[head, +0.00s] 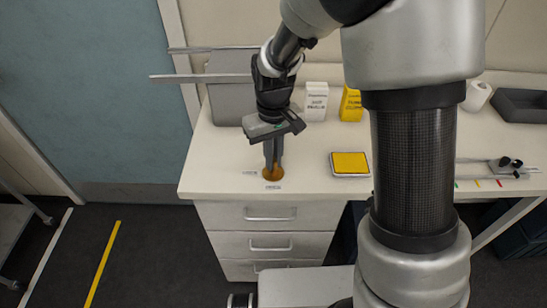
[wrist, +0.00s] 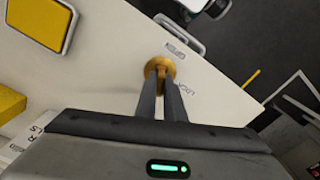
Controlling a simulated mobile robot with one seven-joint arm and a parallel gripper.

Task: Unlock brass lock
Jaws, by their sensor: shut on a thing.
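The brass lock (head: 272,173) is a round brass-coloured piece on the white counter top, near its front left corner. It also shows in the wrist view as a brass disc with a knob (wrist: 159,65). My gripper (head: 273,162) points down at it from above. In the wrist view, the fingertips (wrist: 163,82) are close together and shut on the knob of the lock, hiding part of it. Two small printed labels lie beside the lock, one (wrist: 175,47) past it and one (wrist: 187,95) to its right. The label text is too small to read surely.
A yellow pad in a white tray (head: 350,163) lies to the right on the counter (head: 225,165). A white box (head: 316,101), a yellow box (head: 351,103) and a grey box (head: 229,85) stand behind. Drawers (head: 268,243) are below the counter. The counter around the lock is clear.

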